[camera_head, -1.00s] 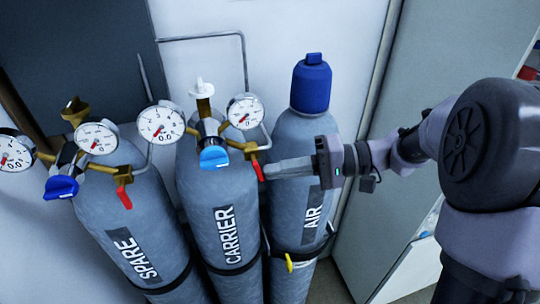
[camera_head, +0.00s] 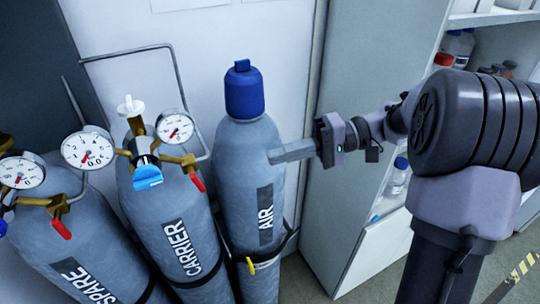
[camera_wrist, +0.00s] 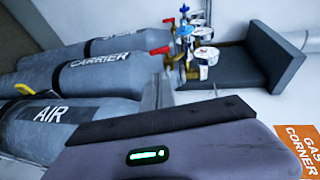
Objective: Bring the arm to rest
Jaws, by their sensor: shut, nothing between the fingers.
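My gripper (camera_head: 276,155) is shut and empty. In the head view it points left, its tip in front of the grey AIR cylinder (camera_head: 249,170) with the blue cap (camera_head: 243,92); I cannot tell whether it touches. The CARRIER cylinder (camera_head: 180,225) stands to the left, with a gauge, a blue knob (camera_head: 147,174) and a red lever (camera_head: 197,181). The gripper tip is to the right of that lever and apart from it. In the wrist view the gripper fingers (camera_wrist: 158,92) show beyond the wrist housing, with the cylinders to the left.
The SPARE cylinder (camera_head: 75,255) with its gauges stands at the far left. A shelf cabinet (camera_head: 350,215) with bottles stands to the right, behind my arm. An orange GAS CORNER sign (camera_wrist: 300,145) shows in the wrist view. Some floor (camera_head: 400,270) is clear at lower right.

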